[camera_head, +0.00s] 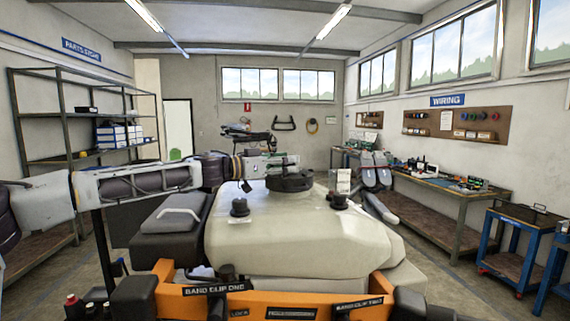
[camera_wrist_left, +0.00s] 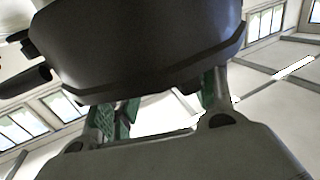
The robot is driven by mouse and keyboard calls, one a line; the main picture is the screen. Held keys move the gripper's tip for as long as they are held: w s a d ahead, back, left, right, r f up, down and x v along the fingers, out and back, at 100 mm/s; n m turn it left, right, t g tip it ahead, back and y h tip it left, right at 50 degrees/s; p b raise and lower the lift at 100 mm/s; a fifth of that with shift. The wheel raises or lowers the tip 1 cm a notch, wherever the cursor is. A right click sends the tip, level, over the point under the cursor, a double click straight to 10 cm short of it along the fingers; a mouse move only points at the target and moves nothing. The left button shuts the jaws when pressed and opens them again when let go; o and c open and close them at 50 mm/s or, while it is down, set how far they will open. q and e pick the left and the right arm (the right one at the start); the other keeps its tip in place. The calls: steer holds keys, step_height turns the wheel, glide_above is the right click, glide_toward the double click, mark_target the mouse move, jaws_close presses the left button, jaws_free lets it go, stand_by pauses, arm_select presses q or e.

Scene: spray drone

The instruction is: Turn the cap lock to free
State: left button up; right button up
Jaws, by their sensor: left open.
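The big dark round cap (camera_head: 291,181) sits on top of the pale tank (camera_head: 300,235) of the drone. My left gripper (camera_head: 284,161) reaches in from the left, level, at the cap's upper far side. In the left wrist view the dark cap (camera_wrist_left: 150,45) fills the upper middle, very close to the fingers. The green-padded fingers stand apart on either side of its lower edge. The gripper is open, and I cannot tell whether the pads touch the cap. A lock mark on the cap cannot be made out. My right gripper does not show.
Two small black caps (camera_head: 239,207) (camera_head: 339,201) stand on the tank. An orange frame (camera_head: 270,303) with band clip labels is in front. A small pale box (camera_head: 343,181) and grey upright parts (camera_head: 375,168) stand right of the cap. A workbench (camera_head: 450,190) lines the right wall.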

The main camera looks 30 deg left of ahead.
arm_select(q)
steer(key=shift+c, duration=0.4)
steer(key=c, duration=1)
steer(key=shift+o, duration=0.2)
steer(key=shift+r+n+t+y, duration=0.1)
steer(key=shift+n+t+y, duration=0.2)
steer(key=shift+n+y, duration=0.15)
steer(key=shift+d+n+t+y, duration=0.15)
steer(key=shift+n+t+y, duration=0.35)
steer(key=shift+y, duration=0.35)
steer(key=shift+n+y+b, duration=0.25)
steer(key=shift+y+b, duration=0.05)
steer(key=shift+b, duration=0.15)
steer(key=shift+s+d+n+t+y+b, duration=0.1)
steer(key=shift+n+t+y+b, duration=0.4)
steer(key=shift+n+y+b, duration=0.95)
steer(key=shift+m+y, duration=0.25)
steer(key=shift+m, duration=0.1)
steer(key=o, duration=1)
